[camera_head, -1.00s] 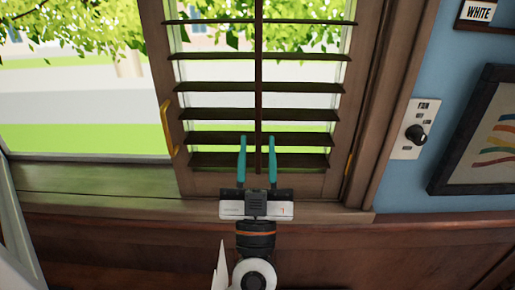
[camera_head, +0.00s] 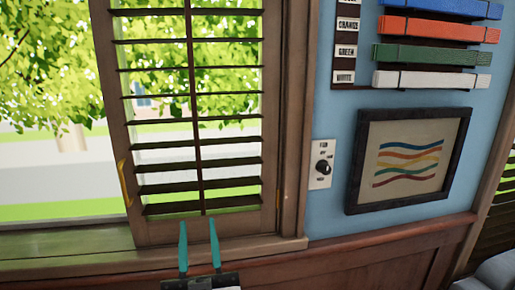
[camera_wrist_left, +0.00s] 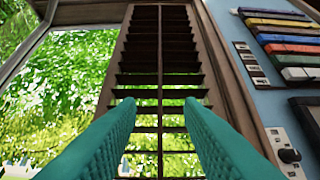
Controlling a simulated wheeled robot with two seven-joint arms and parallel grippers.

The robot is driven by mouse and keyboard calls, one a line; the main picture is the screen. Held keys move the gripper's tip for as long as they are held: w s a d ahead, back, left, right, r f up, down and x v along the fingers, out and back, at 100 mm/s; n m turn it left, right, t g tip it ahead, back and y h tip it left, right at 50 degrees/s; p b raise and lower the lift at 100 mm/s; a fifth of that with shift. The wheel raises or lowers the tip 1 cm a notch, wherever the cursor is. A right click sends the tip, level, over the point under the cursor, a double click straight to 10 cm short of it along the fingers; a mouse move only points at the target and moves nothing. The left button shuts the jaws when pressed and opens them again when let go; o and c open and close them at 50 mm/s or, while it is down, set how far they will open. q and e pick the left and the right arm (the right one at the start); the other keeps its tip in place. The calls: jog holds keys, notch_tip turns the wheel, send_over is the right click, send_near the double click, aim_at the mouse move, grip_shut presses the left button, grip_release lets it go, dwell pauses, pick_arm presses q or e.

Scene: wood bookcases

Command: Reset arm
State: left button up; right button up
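My left gripper (camera_head: 198,246) shows at the bottom of the head view, its two teal fingers pointing up and standing apart with nothing between them. In the left wrist view the fingers (camera_wrist_left: 160,108) are also apart and empty. Behind them is a dark wood louvred shutter (camera_head: 202,228) with a yellow handle (camera_head: 123,184) on its left edge. I cannot tell how far the fingers are from the shutter. My right gripper is in neither view.
On the blue wall to the right are a fan dial switch (camera_head: 322,169), a framed picture with wavy stripes (camera_head: 354,163) and a rack of colored belts (camera_head: 437,54) with labels. A wood sill (camera_head: 60,243) runs below the open window at left.

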pick_arm(q)
jog(key=s+d+f+m+g+h, duration=0.1)
jog(key=d+f+m+g+h, duration=0.25)
jog(key=m+h, duration=0.35)
jog(key=s+d+f+m+g+h, duration=0.1)
jog(key=d+f+m+g+h, duration=0.15)
jog(key=f+m+h, duration=0.45)
jog(key=s+a+f+n+g, duration=0.1)
jog(key=s+f+g, duration=0.1)
jog(key=f+g, duration=0.3)
jog(key=s+a+f+n+g, duration=0.1)
jog(key=a+f+n+g, duration=0.15)
jog(key=f, duration=0.45)
jog(key=s+a+f+n+g+y, duration=0.6)
jog(key=s+a+f+g+y, duration=0.35)
jog(key=s+a+f, duration=0.5)
notch_tip(320, 180, down, 25)
jog(key=s+g, duration=0.1)
jog(key=s+a+f+g, duration=0.1)
jog(key=s+a+f, duration=0.1)
jog(key=s+f, duration=1.5)
jog(key=shift+g+h, duration=0.3)
jog(key=shift+h, duration=0.05)
